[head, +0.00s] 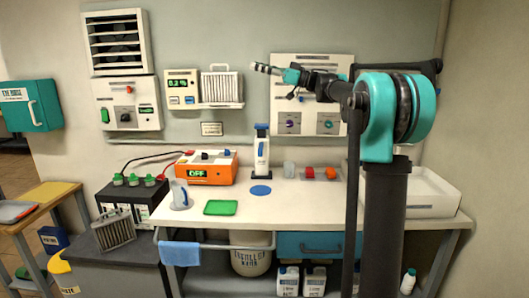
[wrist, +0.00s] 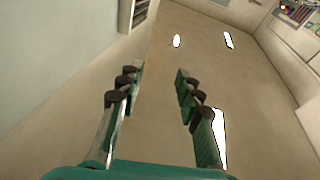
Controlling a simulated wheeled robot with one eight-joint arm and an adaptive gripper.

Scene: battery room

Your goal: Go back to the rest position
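My gripper (head: 265,69) is held high in front of the wall, above the white bench (head: 300,207), with the arm stretched to the left. In the wrist view my gripper (wrist: 158,76) has its two green and black fingers spread apart. Nothing is between them. The wrist camera looks toward the ceiling and upper walls. The gripper touches nothing that I can see.
On the bench stand an orange charger (head: 207,168) reading OFF, a white and blue bottle (head: 262,152), a jug (head: 180,195), a green pad (head: 222,208) and a white tray (head: 425,192). A black battery (head: 132,198) stands left. Wall panels (head: 308,120) hang behind my arm.

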